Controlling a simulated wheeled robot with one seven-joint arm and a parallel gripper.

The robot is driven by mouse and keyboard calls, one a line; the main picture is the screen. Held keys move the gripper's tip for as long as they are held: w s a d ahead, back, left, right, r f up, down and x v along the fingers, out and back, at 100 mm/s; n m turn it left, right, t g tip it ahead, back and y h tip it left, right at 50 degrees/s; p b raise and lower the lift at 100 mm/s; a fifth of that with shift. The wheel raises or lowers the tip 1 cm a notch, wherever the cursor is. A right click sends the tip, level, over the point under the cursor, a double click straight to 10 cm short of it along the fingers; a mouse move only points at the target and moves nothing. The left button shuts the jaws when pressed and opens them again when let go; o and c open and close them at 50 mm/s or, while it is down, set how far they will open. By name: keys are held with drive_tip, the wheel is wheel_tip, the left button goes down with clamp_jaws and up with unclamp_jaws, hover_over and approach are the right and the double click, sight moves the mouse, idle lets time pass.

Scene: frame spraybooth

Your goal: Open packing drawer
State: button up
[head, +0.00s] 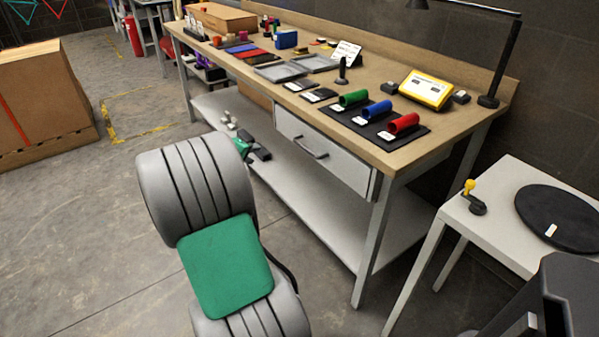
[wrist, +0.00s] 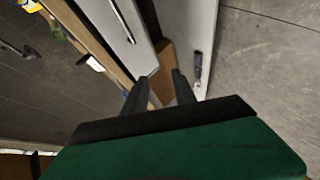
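The packing drawer (head: 340,165) is a pale grey front under the wooden bench top, and it looks shut. Its bar handle (head: 310,148) runs across the front; in the wrist view the handle (wrist: 122,22) shows at the upper left, on the drawer front. My gripper (head: 264,154) is left of the drawer and lower than the handle in the head view, partly hidden by my arm. In the wrist view my gripper (wrist: 160,86) has its two dark fingers apart with nothing held. The fingers are clear of the handle, which lies off to their left.
The bench top (head: 375,143) carries several coloured tubes, trays and a yellow device (head: 427,90). A lower shelf (head: 320,205) runs beneath the drawer, with a brown box (wrist: 166,62). A small white table (head: 490,225) stands at right. Floor in front of the bench is open.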

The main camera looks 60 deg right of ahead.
sight(302, 147)
drive_tip(key=s+d+f+g+h+b, duration=0.1)
drive_tip(key=s+d+f, duration=0.1)
drive_tip(key=d, duration=0.4)
drive_tip(key=s+d+f+g+h+b, duration=0.1)
drive_tip(key=s+d, duration=0.2)
drive_tip(key=d, duration=0.3)
drive_tip(key=s+d+f+n+g+h+b, duration=0.1)
drive_tip(key=s+d+f, duration=0.1)
drive_tip(key=d, duration=0.4)
drive_tip(key=shift+s+d+f, duration=0.15)
drive_tip(key=shift+s+f, duration=0.2)
drive_tip(key=shift+s, duration=0.15)
clamp_jaws()
